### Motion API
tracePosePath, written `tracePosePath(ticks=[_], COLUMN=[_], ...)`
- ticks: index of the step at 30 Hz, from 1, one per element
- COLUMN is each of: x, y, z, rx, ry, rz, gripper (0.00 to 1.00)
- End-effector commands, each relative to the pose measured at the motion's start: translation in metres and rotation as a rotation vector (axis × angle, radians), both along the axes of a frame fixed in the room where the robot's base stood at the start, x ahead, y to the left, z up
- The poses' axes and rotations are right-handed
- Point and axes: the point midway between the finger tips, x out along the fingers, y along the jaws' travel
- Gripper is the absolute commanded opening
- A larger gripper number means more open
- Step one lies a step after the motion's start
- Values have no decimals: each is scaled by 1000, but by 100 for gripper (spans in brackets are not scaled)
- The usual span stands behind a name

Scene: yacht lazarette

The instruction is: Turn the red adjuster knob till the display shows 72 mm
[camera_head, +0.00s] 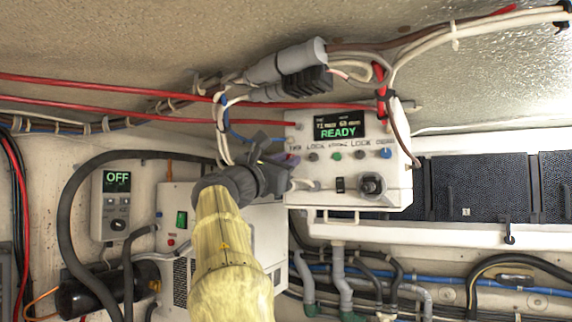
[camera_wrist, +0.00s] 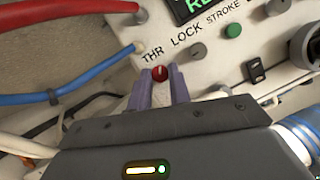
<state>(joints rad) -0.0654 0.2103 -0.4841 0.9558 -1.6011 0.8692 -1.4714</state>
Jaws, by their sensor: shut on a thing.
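The red adjuster knob (camera_wrist: 160,73) shows in the wrist view, under the label THR on the white control box. My gripper (camera_wrist: 163,86) has its two purple fingers on either side of the knob and is shut on it. A pale mark shows on the knob's face. In the head view my gripper (camera_head: 283,160) reaches the left end of the box and hides the knob. The display (camera_head: 338,126) shows READY in large green letters. The small line above seems to include 71 and 68, but is too small to read surely.
The white control box (camera_head: 300,196) carries other knobs, including a green one (camera_wrist: 233,31) and a blue one (camera_head: 386,153), and a black joystick-like part (camera_head: 372,185). Red cables (camera_head: 150,117) run close by on the left. A grey unit (camera_head: 117,205) showing OFF hangs further left.

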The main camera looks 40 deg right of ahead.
Motion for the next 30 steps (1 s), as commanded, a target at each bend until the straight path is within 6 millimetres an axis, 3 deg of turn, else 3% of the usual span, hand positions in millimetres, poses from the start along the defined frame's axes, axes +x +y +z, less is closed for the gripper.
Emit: tracePosePath(ticks=[9, 25, 26, 28, 30], x=[1, 1, 1, 1, 1], y=[1, 1, 1, 1, 1], z=[2, 2, 2, 2, 2], rx=[59, 72, 72, 73, 73], ry=[-151, -182, -182, -182, -182], rz=[2, 2, 3, 3, 3], gripper=[0, 0, 25, 39, 41])
